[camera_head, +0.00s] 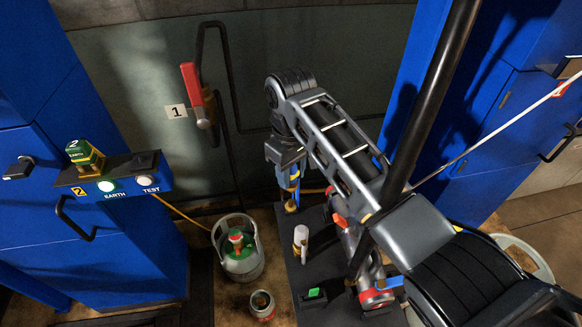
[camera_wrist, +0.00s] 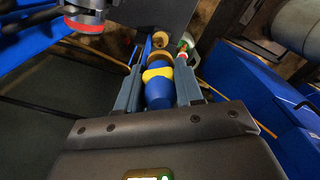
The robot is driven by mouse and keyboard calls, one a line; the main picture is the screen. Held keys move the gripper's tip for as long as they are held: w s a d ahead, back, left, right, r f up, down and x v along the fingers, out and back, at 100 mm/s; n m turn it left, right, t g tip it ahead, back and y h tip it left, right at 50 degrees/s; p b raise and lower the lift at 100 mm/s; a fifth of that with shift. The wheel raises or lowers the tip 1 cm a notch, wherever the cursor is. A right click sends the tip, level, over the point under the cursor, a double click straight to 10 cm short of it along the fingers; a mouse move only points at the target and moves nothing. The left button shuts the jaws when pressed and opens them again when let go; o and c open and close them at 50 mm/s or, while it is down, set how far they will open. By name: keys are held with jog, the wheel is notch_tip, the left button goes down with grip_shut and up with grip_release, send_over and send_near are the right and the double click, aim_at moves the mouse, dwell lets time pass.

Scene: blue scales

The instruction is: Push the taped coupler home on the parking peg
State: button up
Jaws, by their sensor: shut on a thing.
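The taped coupler (camera_wrist: 158,92) is blue with a yellow band and brass-coloured parts at its far end. My gripper (camera_wrist: 160,62) is shut on it, one finger on each side. In the head view, my gripper (camera_head: 291,180) points down with the blue coupler (camera_head: 295,184) between its fingers, above the left back part of a dark board. A brass-coloured piece (camera_head: 291,206) shows just below the coupler. A brass ring (camera_wrist: 160,39) also shows beyond the fingertips in the wrist view. I cannot tell which brass part is the parking peg, or how far the coupler is seated.
The dark board (camera_head: 290,272) carries a white cylinder (camera_head: 301,238) and a green-lit block (camera_head: 314,293). Blue cabinets (camera_head: 95,250) flank the space. A red-handled valve (camera_head: 190,85) is on the back wall.

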aim_at(291, 200)
jog(key=shift+f+b, duration=0.7)
jog(key=shift+f, duration=1.1)
jog(key=shift+p, duration=0.9)
jog(key=shift+f+b, duration=0.85)
jog(key=shift+f, duration=0.65)
dwell(0.5)
jog(key=shift+r, duration=0.1)
jog(key=shift+r+p, duration=1.15)
jog(key=shift+p, duration=0.05)
jog(key=shift+p, duration=0.55)
dwell(1.5)
